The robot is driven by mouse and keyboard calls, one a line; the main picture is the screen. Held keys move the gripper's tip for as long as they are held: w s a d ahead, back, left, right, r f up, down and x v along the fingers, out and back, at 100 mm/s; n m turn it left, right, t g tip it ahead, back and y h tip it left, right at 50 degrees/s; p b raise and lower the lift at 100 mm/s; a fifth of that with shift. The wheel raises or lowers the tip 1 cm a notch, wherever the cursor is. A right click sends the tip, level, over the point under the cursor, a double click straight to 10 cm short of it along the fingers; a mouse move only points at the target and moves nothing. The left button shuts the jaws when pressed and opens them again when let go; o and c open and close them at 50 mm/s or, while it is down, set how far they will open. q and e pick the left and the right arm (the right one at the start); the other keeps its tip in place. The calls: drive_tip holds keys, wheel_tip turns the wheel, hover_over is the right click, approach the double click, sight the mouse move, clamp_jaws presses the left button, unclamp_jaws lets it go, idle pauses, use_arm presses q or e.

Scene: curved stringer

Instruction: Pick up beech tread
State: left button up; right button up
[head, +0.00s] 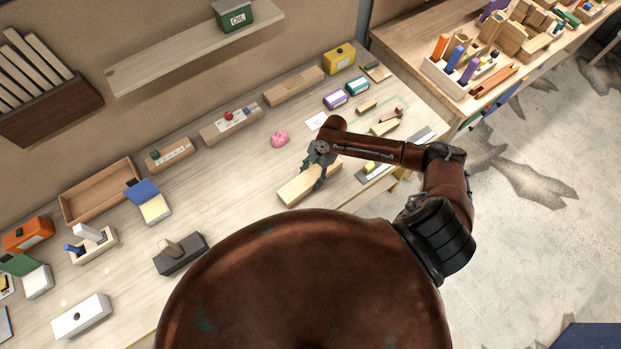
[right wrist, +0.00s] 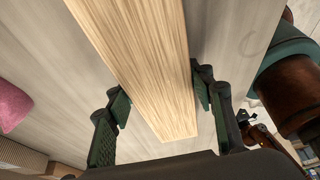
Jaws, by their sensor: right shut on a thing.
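The beech tread (head: 297,190) is a pale, straight-grained wooden board at the bench's front edge, in the middle of the head view. My right gripper (head: 321,178) reaches down over its right part and is shut on it. In the right wrist view the tread (right wrist: 145,50) runs between my two right fingers (right wrist: 163,97), one at each side. I cannot tell whether the tread rests on the bench or is slightly raised. My left gripper is not in view.
A pink piggy-like object (head: 279,139) stands behind the tread. A dark block with a wooden piece (head: 181,256) lies left along the front. A yellow box (head: 339,58) and small boxes stand at the back right. Bare bench (head: 235,190) lies left of the tread.

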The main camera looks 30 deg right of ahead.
drive_tip(key=shift+w, duration=0.1)
drive_tip(key=c, duration=0.4)
drive_tip(key=shift+c, duration=0.2)
